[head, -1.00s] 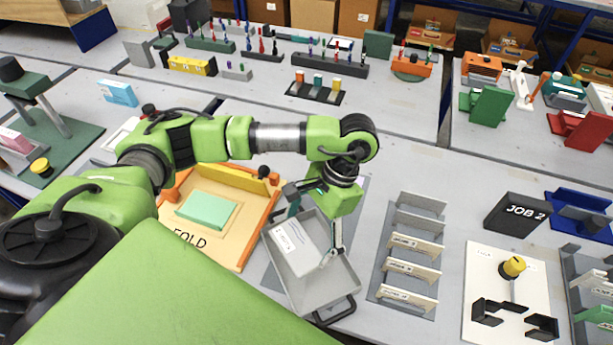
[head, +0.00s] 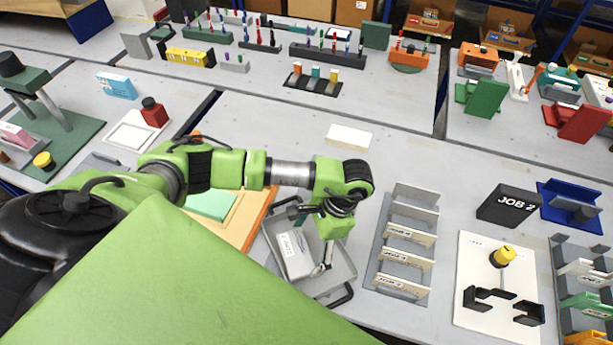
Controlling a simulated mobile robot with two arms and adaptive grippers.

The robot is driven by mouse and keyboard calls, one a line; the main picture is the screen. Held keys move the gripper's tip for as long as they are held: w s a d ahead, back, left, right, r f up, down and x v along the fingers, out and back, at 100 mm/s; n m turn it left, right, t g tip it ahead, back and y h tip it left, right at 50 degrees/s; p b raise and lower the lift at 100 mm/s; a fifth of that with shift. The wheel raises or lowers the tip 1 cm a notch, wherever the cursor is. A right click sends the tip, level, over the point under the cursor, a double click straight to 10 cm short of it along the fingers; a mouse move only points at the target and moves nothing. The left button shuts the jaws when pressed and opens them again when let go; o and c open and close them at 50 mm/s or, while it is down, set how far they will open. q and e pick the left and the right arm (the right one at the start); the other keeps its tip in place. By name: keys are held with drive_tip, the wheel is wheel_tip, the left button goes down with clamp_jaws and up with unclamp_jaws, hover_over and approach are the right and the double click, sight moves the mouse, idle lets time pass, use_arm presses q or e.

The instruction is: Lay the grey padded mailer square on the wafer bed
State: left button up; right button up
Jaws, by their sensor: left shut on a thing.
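The grey padded mailer (head: 297,262), with a white label on its face, is at the grey tray (head: 338,258) in the middle front. My left gripper (head: 309,241) reaches down over the tray and is shut on the mailer, with a finger on its right side. Part of the mailer's far end is hidden by the gripper. I cannot tell whether the mailer is touching the tray floor. I cannot tell for sure which thing is the wafer bed. My right gripper is not in view.
An orange fold board (head: 259,216) with a green pad is left of the tray, partly behind my arm. A grey slotted rack (head: 401,283) stands to the right. A white slab (head: 348,137) lies behind my wrist on otherwise clear grey table. A black JOB 2 block (head: 510,205) is further right.

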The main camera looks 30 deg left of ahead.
sight(307, 251)
use_arm(q)
drive_tip(key=shift+f, duration=1.7)
drive_tip(key=shift+f, duration=0.1)
drive_tip(key=shift+f, duration=0.1)
drive_tip(key=o, duration=0.9)
